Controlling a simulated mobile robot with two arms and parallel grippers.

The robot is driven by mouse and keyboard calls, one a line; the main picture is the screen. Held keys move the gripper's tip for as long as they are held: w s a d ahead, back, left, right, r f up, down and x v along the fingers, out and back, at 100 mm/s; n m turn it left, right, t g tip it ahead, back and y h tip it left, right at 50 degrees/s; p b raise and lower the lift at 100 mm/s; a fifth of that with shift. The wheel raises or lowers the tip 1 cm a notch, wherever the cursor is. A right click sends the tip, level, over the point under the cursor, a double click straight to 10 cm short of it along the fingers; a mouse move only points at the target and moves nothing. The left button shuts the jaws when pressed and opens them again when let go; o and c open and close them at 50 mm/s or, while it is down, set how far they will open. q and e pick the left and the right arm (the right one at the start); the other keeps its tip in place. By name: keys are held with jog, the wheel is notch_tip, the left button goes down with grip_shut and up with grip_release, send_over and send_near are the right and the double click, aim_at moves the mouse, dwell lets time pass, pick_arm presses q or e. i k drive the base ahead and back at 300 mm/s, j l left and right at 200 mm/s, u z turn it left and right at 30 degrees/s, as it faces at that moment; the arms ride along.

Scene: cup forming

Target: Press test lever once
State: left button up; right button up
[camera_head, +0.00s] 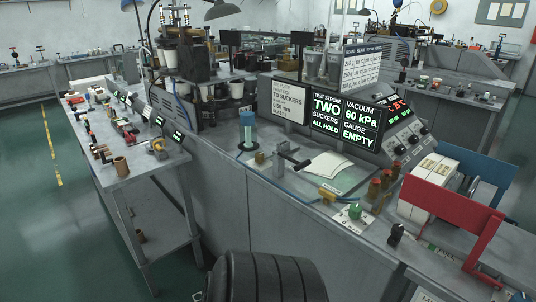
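A black-handled lever (294,161) stands on the grey bench top (228,158), beside a small metal block and a white sheet; it looks like the test lever, but no label on it is readable. Behind it a dark display panel (345,122) reads "TEST STROKE", "TWO SUCKERS", "ALL HOLD", "VACUUM 60 kPa" and "GAUGE EMPTY". A white printed card (288,102) stands left of the display. Neither of my grippers is in view, and nothing is seen touching the lever.
A green knob (355,212), red-brown knobs (374,188) and a black knob (396,233) sit nearer the front edge. Red (450,222) and blue (468,178) frames rise at right. A cluttered side table (115,160) stands left.

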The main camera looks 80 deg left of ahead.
aim_at(299, 165)
jog(key=u, duration=2.45)
